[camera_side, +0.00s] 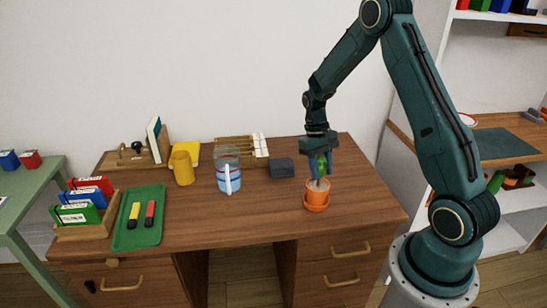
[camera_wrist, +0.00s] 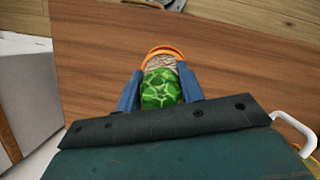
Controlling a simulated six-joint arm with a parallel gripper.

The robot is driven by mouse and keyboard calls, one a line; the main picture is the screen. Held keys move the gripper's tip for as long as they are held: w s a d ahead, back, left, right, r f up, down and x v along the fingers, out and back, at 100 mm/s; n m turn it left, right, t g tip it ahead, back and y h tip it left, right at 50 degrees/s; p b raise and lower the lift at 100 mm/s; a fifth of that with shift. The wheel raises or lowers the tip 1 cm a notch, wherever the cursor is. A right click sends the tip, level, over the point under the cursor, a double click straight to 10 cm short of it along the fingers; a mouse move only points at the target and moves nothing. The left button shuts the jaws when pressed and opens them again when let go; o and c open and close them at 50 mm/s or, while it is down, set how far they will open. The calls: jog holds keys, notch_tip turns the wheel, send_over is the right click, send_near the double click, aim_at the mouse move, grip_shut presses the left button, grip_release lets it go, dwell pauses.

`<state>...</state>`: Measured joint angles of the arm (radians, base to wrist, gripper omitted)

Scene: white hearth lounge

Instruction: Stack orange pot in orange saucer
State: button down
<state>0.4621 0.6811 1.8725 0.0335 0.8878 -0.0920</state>
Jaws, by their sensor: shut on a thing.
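The orange pot (camera_side: 318,190) stands upright near the desk's right front, holding soil and a green patterned plant (camera_wrist: 160,88). Its rim shows in the wrist view (camera_wrist: 165,49). The orange saucer (camera_side: 316,208) shows as a low rim directly under the pot; I cannot tell whether the pot is fully seated in it. My gripper (camera_side: 319,176) points down over the pot, its blue fingers on both sides of the plant, shut on the potted plant. In the wrist view the gripper (camera_wrist: 160,92) hides the pot's lower part and the saucer.
On the wooden desk (camera_side: 260,220), a dark grey block (camera_side: 282,168) lies behind and left of the pot. The desk's front right edge is close to the pot.

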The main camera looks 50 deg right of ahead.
jog(key=c, duration=0.9)
grip_release()
jog(key=v, duration=1.2)
jog(key=shift+r, duration=0.35)
